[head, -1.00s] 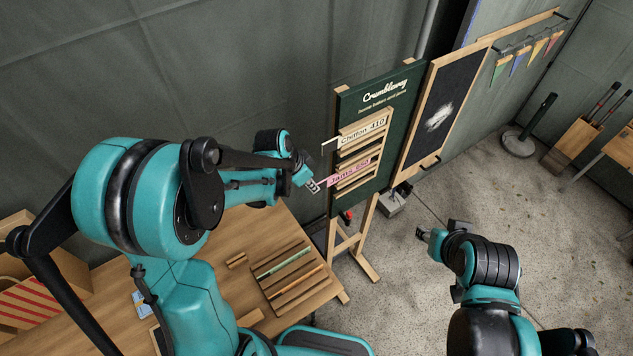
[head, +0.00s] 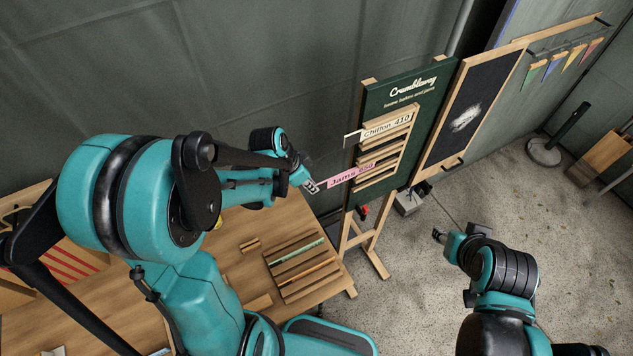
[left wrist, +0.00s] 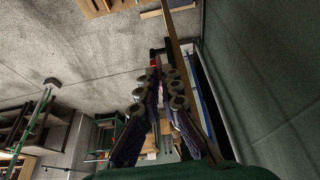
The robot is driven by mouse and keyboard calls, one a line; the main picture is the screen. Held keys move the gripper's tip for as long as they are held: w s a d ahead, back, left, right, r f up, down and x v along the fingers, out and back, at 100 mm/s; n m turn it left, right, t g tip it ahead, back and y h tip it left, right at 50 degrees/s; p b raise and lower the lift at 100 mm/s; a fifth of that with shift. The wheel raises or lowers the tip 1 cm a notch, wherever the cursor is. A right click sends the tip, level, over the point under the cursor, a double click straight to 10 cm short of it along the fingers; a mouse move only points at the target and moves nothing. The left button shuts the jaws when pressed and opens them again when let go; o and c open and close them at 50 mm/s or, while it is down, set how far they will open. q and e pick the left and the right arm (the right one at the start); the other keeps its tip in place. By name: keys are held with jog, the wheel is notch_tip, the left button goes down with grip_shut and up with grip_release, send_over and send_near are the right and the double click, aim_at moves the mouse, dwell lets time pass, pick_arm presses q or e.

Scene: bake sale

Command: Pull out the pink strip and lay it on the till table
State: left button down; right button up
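The pink strip (head: 352,175), lettered "Jams" with a price, sticks out of the left side of the slotted green price board (head: 372,100). Its right part is still in front of the board's slats. My left gripper (head: 314,186) is at the strip's left end and appears shut on it. In the left wrist view, the left gripper's fingers (left wrist: 158,98) show, but the strip cannot be made out clearly. The wooden till table (head: 292,214) lies below and left of the board. My right gripper (head: 439,235) hangs over the floor, apart from everything; its finger opening is too small to judge.
A slotted wooden rack (head: 284,252) with green and orange strips lies on the table. A white "Chiffon" strip (head: 386,128) sits higher on the board. A blackboard (head: 470,100) stands to the right. Bare table shows behind the rack.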

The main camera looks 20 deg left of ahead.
pick_arm(q)
jog(key=s+a, duration=0.6)
dwell(0.9)
